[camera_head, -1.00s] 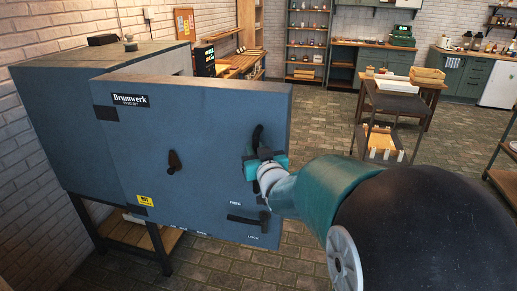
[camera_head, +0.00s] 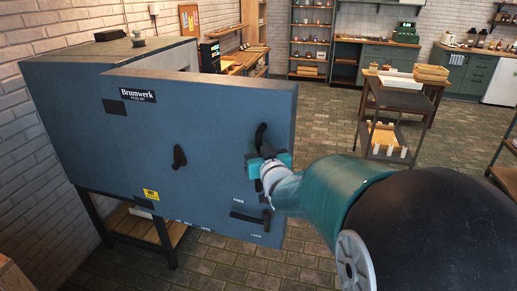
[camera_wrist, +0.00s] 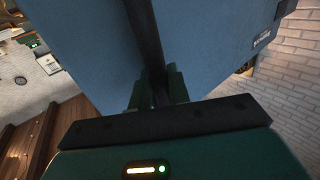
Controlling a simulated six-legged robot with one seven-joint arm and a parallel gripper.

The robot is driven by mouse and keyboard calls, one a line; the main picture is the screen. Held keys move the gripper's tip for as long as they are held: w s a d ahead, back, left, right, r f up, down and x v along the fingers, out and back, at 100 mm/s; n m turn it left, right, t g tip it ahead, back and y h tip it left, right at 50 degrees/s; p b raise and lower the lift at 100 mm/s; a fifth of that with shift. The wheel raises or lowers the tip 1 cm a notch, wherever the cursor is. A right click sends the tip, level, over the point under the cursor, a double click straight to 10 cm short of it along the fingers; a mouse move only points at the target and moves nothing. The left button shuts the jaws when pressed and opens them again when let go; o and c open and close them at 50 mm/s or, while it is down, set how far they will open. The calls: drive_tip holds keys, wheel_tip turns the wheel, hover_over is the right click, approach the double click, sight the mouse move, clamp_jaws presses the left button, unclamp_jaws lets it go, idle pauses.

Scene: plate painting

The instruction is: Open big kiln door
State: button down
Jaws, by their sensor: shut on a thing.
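The big kiln (camera_head: 70,75) is a blue-grey box on dark legs at the left in the head view. Its door (camera_head: 200,120), with a "Brumwerk" label, stands partly open, its right edge swung out from the body. A dark curved handle (camera_head: 260,136) is near the door's right edge. My gripper (camera_head: 266,158) is at that handle. In the wrist view my gripper's fingers (camera_wrist: 158,88) are closed around the dark handle bar (camera_wrist: 143,35), against the blue door face. The kiln's inside is hidden behind the door.
A black lever (camera_head: 248,218) is low on the door, and a dark knob (camera_head: 179,157) at its middle. A wheeled cart (camera_head: 388,100) stands to the right, with a table behind it. Paved floor (camera_head: 325,115) is clear between door and cart.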

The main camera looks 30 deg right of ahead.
drive_tip(key=c, duration=1.4)
unclamp_jaws()
drive_tip(key=shift+w+a, duration=0.2)
drive_tip(key=shift+a, duration=0.15)
drive_tip(key=shift+o, duration=0.2)
drive_tip(key=s, duration=0.7)
drive_tip(key=shift+s+a, duration=0.4)
drive_tip(key=s+a+f+n+g+y, duration=0.1)
drive_tip(key=s+a+f+g, duration=0.1)
drive_tip(key=s+a+g, duration=0.4)
drive_tip(key=s+a+f+n+g+y, duration=0.1)
drive_tip(key=s+a+g, duration=0.5)
drive_tip(key=s, duration=0.7)
drive_tip(key=shift+a+f+y, duration=0.6)
drive_tip(key=shift+a+f, duration=0.25)
drive_tip(key=shift+a, duration=0.15)
